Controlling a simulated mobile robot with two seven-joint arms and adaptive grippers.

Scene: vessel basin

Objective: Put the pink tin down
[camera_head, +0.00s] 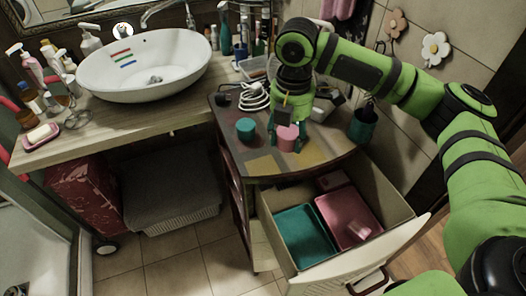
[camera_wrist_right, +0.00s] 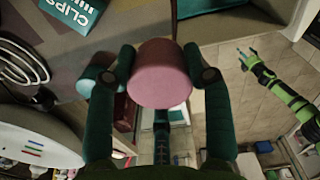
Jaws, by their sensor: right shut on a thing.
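The pink tin (camera_head: 287,138) is a short cylinder between the fingers of my right gripper (camera_head: 288,127), over the front part of the cabinet top (camera_head: 237,150). In the right wrist view the pink tin (camera_wrist_right: 160,75) fills the space between both fingers of my right gripper (camera_wrist_right: 163,75), which is shut on it. I cannot tell whether its base touches the cabinet top. A teal tin (camera_head: 245,128) stands to its left. My left gripper (camera_wrist_right: 243,60) shows small and empty in the right wrist view, its fingers apart.
The drawer below is open, with a teal tray (camera_head: 300,236) and a pink tray (camera_head: 338,207) holding a small pink object (camera_head: 358,229). A coiled white cable (camera_head: 254,97) and a dark green cup (camera_head: 362,124) flank the arm. A yellow patch (camera_head: 262,165) lies in front.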

